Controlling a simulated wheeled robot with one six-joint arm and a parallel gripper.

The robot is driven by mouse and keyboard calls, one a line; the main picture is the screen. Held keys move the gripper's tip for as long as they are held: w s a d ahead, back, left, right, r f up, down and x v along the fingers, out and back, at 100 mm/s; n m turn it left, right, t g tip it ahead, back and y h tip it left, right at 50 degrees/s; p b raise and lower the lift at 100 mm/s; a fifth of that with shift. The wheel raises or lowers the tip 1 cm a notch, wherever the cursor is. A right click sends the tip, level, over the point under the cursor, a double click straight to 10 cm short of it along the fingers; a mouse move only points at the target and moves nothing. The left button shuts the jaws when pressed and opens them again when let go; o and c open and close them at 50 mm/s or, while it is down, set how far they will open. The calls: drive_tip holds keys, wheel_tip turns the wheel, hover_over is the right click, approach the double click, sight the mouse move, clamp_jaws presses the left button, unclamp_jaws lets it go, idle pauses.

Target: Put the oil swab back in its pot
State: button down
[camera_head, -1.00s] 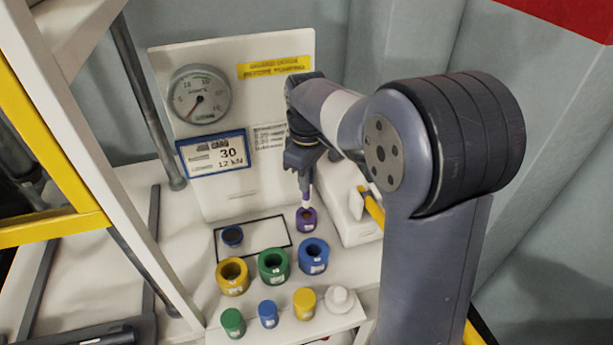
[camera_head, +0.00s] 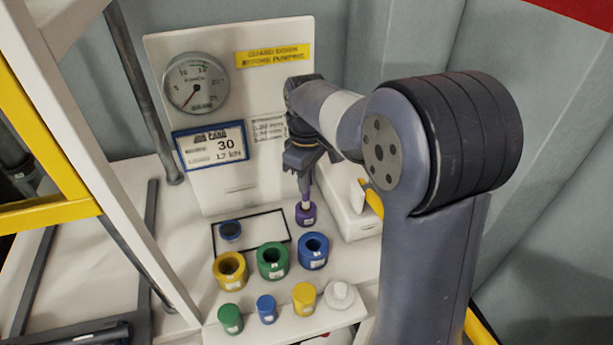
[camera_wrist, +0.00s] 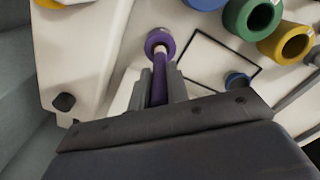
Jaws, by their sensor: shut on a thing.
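The oil swab has a purple handle (camera_wrist: 159,80) and a pale shaft, and it is upright in the head view (camera_head: 306,194). My gripper (camera_head: 304,180) is shut on its handle; the fingers (camera_wrist: 158,92) sit on both sides of it in the wrist view. The small purple pot (camera_head: 306,215) stands on the white bench directly below the gripper. It also shows in the wrist view (camera_wrist: 155,38). The swab's lower end is hidden at the pot's mouth and looks to be inside it. How deep it sits I cannot tell.
Yellow (camera_head: 230,272), green (camera_head: 272,262) and blue (camera_head: 313,252) ring-shaped pots stand in front. Behind them a small blue pot (camera_head: 230,231) stands within a black outline. A white box (camera_head: 352,215) is close on the right. A gauge panel (camera_head: 275,100) rises behind.

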sight(307, 199)
drive_tip(key=shift+f+b, duration=1.1)
drive_tip(key=shift+f, duration=0.9)
drive_tip(key=shift+f, duration=0.25)
drive_tip(key=c, duration=1.7)
unclamp_jaws()
drive_tip(key=shift+o, duration=0.4)
drive_tip(key=o, duration=0.5)
drive_tip(key=shift+r, duration=0.1)
wheel_tip(307, 199, up, 12)
drive_tip(key=p, duration=1)
drive_tip(key=shift+f, duration=0.3)
